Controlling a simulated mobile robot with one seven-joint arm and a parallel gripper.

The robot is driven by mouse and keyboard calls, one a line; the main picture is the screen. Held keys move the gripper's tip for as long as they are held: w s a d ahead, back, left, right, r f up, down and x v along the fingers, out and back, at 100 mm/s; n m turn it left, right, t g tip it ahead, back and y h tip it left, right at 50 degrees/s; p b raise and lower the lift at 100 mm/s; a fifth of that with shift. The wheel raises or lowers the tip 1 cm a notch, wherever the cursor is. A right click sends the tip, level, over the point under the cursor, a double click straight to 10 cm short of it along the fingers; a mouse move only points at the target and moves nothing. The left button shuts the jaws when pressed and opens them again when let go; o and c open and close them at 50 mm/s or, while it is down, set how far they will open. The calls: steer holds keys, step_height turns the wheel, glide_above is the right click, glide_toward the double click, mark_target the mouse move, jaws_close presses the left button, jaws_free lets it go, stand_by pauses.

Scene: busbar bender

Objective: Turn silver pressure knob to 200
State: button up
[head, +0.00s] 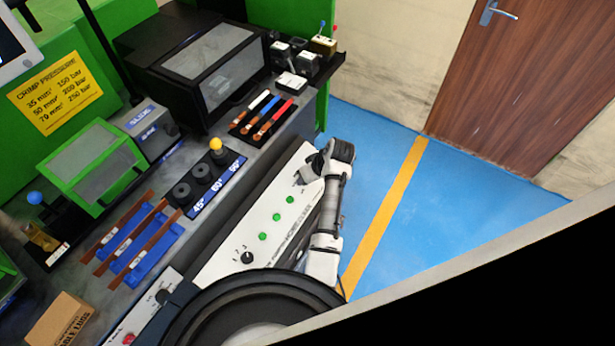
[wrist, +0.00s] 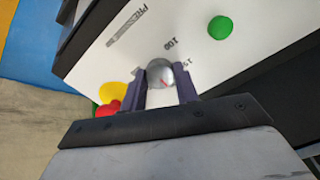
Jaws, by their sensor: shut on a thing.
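The silver pressure knob (wrist: 160,73) sits on a white panel, which shows in the wrist view (wrist: 140,50). My gripper (wrist: 158,88) is shut on the knob, with one dark finger on each side. In the head view my arm reaches to the far end of the white control panel (head: 275,215), and the knob is hidden there.
The panel has green buttons (head: 276,217) and a black selector knob (head: 247,258). A green button (wrist: 220,27), a red button (wrist: 108,108) and a yellow piece (wrist: 112,91) are near the gripper. A yellow chart (head: 62,92) lists crimp pressures. Blue floor (head: 385,150) is clear at right.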

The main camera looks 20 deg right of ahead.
steer(key=o, duration=1)
steer(key=b+v, duration=0.1)
steer(key=v, duration=1.3)
steer(key=shift+a+b, duration=0.1)
steer(key=shift+b, duration=0.3)
steer(key=shift+f, duration=0.1)
